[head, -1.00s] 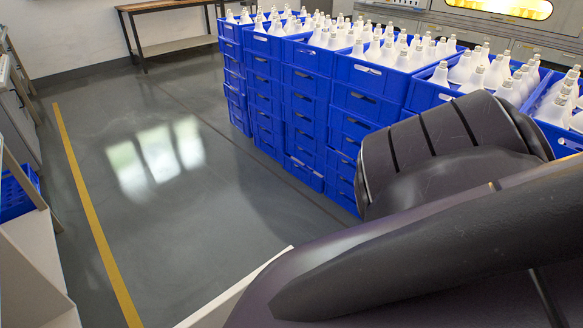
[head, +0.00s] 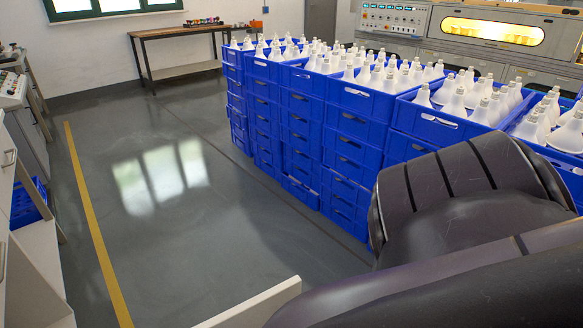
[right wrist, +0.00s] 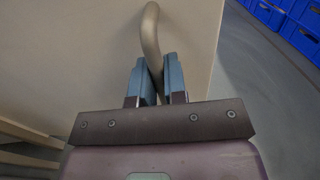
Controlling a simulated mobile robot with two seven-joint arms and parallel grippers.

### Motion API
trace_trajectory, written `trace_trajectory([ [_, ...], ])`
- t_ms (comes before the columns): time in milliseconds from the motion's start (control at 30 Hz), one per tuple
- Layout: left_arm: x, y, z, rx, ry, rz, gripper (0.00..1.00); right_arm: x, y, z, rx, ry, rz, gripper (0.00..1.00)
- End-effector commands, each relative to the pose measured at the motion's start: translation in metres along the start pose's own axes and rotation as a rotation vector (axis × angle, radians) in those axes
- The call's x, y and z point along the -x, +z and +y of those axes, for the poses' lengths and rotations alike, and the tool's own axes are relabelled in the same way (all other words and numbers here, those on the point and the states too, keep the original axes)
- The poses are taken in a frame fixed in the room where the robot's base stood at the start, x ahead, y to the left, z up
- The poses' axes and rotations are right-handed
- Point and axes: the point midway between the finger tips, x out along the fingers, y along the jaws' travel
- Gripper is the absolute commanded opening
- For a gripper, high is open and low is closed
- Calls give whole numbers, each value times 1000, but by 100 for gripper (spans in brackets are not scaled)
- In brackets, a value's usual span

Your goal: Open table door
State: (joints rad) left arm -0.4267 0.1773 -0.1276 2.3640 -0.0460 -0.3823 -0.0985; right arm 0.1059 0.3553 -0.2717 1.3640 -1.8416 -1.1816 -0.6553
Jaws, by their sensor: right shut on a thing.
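In the right wrist view, the pale door panel (right wrist: 75,50) fills the upper left. Its curved beige bar handle (right wrist: 151,30) stands out from the panel. My right gripper (right wrist: 157,65) has its two blue fingers closed around this handle, one on each side. In the head view, a white panel edge (head: 255,305), apparently the door's top, sticks out over the floor at the bottom, partly behind my right arm. The handle and right gripper are hidden there. My left gripper is not in view.
Blue crates (head: 345,150) of white bulbs stand stacked at the right. A white shelf unit (head: 40,265) and a blue bin (head: 28,205) are at the left. A wooden table (head: 180,50) is at the back. The grey floor (head: 170,250) between is clear.

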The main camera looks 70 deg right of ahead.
Motion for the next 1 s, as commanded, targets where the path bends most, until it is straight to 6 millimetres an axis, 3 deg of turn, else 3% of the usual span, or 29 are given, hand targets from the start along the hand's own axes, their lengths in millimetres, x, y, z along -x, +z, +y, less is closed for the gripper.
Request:
trace_trajectory([
  [433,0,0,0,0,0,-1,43,0,-1,1,2,3,2,0],
  [467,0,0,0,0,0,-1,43,0,-1,1,1,2,2,16],
  [600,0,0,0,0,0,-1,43,0,0,1,1,2,1,36],
  [867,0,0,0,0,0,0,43,0,0,1,0,1,0,36],
  [1000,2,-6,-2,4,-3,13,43,-1,10,1,-3,0,-4,36],
])
